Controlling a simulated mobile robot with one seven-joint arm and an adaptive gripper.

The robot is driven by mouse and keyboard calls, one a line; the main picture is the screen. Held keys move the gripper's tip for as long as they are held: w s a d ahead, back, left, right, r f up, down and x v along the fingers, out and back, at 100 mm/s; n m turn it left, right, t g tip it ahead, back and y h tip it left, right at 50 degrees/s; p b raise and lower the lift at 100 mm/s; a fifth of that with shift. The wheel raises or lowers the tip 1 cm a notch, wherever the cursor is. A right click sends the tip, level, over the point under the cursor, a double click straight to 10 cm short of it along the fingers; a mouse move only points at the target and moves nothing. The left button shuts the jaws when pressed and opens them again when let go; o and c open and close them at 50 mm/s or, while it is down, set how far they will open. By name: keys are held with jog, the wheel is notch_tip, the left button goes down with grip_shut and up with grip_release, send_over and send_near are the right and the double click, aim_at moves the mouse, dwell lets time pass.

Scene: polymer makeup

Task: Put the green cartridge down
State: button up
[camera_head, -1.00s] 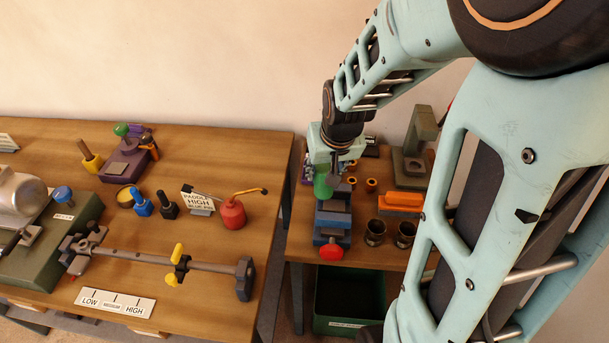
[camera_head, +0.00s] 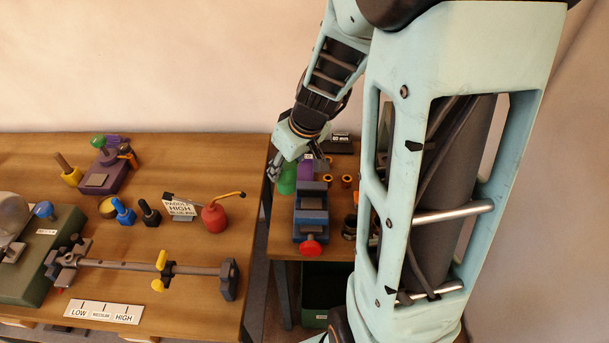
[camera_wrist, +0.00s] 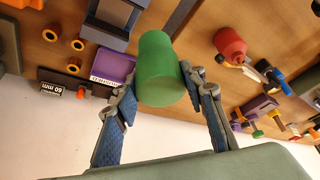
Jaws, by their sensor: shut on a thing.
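In the head view my gripper (camera_head: 294,168) partly covers the cartridge's upper part. I cannot tell whether the cartridge's lower end touches the table.
A purple tray (camera_wrist: 113,70) and a "60 mm" sign (camera_wrist: 51,89) stand nearby, with several orange rings (camera_wrist: 75,45). A red oil can (camera_head: 214,217) stands on the larger left table (camera_head: 110,260). A gap separates the tables. A green bin (camera_head: 325,290) is below.

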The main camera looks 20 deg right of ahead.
jog(key=d+f+b, duration=0.2)
jog(key=f, duration=0.1)
jog(key=d+f+b, duration=0.2)
jog(key=f, duration=0.1)
jog(key=d+f+b, duration=0.2)
jog(key=d+f, duration=0.1)
jog(key=shift+s+f, duration=0.1)
jog(key=shift+f, duration=0.05)
jog(key=shift+a+f, duration=0.1)
jog(key=shift+f, duration=0.2)
jog(key=shift+f+b, duration=0.2)
jog(key=shift+b, duration=0.1)
jog(key=o, duration=1.2)
jog(key=shift+r, duration=0.15)
